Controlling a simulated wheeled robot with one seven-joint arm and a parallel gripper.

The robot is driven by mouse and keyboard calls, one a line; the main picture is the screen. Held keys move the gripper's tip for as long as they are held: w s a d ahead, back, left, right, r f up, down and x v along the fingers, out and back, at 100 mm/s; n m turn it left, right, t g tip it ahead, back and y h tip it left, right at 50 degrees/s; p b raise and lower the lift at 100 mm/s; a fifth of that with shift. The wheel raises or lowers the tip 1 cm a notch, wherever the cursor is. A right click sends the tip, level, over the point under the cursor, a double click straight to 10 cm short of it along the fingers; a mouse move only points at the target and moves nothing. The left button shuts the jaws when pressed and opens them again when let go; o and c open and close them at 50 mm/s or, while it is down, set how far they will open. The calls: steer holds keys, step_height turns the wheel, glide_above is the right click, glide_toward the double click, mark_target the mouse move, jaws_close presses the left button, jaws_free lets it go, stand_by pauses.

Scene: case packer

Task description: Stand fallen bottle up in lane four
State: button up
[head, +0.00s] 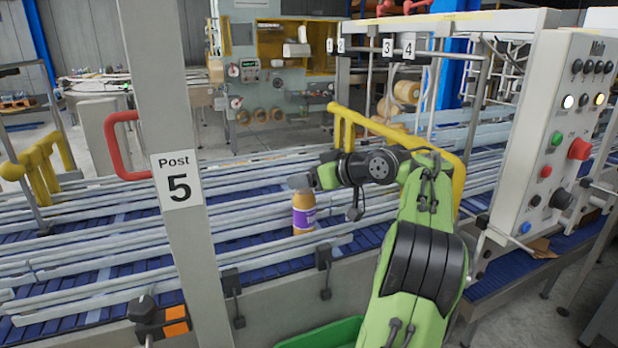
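An amber bottle with a purple label (303,213) stands upright between the metal guide rails of the conveyor, near its front side. My gripper (301,184) is at the top of the bottle, reaching in from the right. The fingertips are small and merge with the bottle's cap, so I cannot tell whether they hold it. The lane four sign (409,46) hangs from the frame at the back, beside the lane three sign (388,47). I cannot tell for sure which lane the bottle stands in.
A grey post marked 5 (165,120) with a red handle rises at left front. A yellow rail (400,135) runs behind my arm. A control panel (565,120) stands at right. A green bin (325,334) sits below the conveyor edge. Blue belt (240,243) left of the bottle is clear.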

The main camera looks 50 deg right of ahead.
steer(key=shift+s, duration=0.1)
steer(key=p+v, duration=0.2)
steer(key=v, duration=1)
steer(key=shift+p, duration=0.3)
